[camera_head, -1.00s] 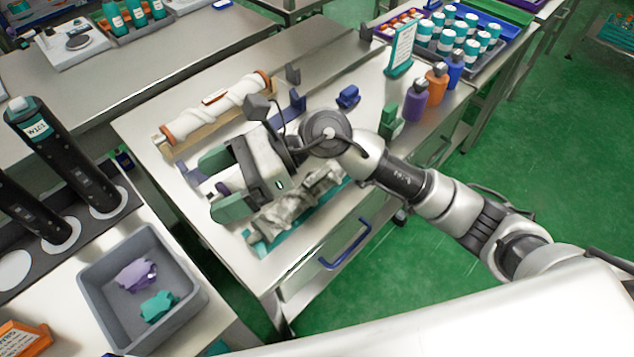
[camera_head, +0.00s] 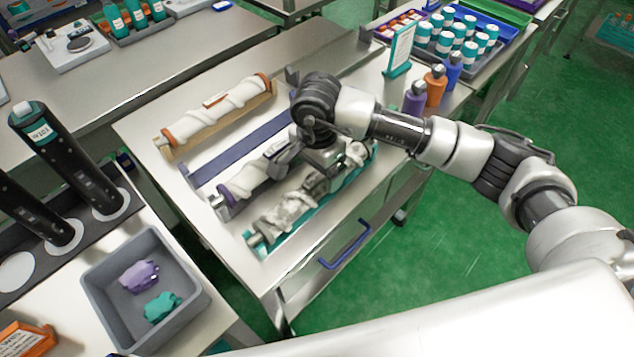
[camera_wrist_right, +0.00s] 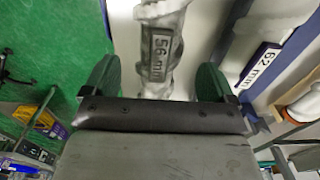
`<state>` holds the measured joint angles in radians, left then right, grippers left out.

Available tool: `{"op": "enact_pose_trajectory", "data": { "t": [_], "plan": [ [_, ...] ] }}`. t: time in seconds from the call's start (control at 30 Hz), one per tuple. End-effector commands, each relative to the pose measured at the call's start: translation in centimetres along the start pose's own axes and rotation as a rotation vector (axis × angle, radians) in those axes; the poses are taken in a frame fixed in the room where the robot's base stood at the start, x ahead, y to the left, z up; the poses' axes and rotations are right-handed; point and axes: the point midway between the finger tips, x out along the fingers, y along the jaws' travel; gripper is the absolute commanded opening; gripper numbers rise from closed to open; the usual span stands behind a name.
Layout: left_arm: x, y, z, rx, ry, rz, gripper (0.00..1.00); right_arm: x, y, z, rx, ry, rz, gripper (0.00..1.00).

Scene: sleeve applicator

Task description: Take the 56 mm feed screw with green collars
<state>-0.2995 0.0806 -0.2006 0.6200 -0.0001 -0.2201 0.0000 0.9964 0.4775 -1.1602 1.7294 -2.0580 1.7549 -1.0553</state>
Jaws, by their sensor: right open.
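The 56 mm feed screw (camera_head: 285,212) is grey-white and lies in a teal cradle at the front of the steel table. Its "56 mm" label (camera_wrist_right: 161,55) faces the right wrist camera. Its green collars are hard to make out. My right gripper (camera_head: 325,162) is over the right half of this screw in the head view, its fingertips hidden there. In the right wrist view the open gripper (camera_wrist_right: 158,75) has one green finger on each side of the screw, with gaps; I cannot tell how deep they reach. My left gripper is not in view.
An orange-collared screw (camera_head: 215,113) lies behind. Bottles (camera_head: 435,85) and a sign (camera_head: 399,52) stand right. A grey bin (camera_head: 192,307) holds purple and teal pieces.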

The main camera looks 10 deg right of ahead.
Motion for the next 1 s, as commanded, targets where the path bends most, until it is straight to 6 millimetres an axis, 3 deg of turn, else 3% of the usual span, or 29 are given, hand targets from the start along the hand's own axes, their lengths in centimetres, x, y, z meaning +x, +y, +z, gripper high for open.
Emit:
{"op": "enact_pose_trajectory", "data": {
  "t": [0.17,0.4,0.7,1.0],
  "plan": [
    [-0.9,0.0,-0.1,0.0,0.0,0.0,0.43,1.3,0.1,0.1,0.0,-0.003,0.003,0.87],
    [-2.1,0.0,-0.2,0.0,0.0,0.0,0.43,4.8,0.1,0.2,0.001,-0.004,0.002,0.87],
    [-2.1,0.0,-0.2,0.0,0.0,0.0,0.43,5.6,0.1,0.1,-0.001,-0.001,-0.002,0.87],
    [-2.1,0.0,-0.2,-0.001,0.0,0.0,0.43,5.5,0.1,0.1,-0.001,-0.001,-0.002,0.42]
  ]
}}
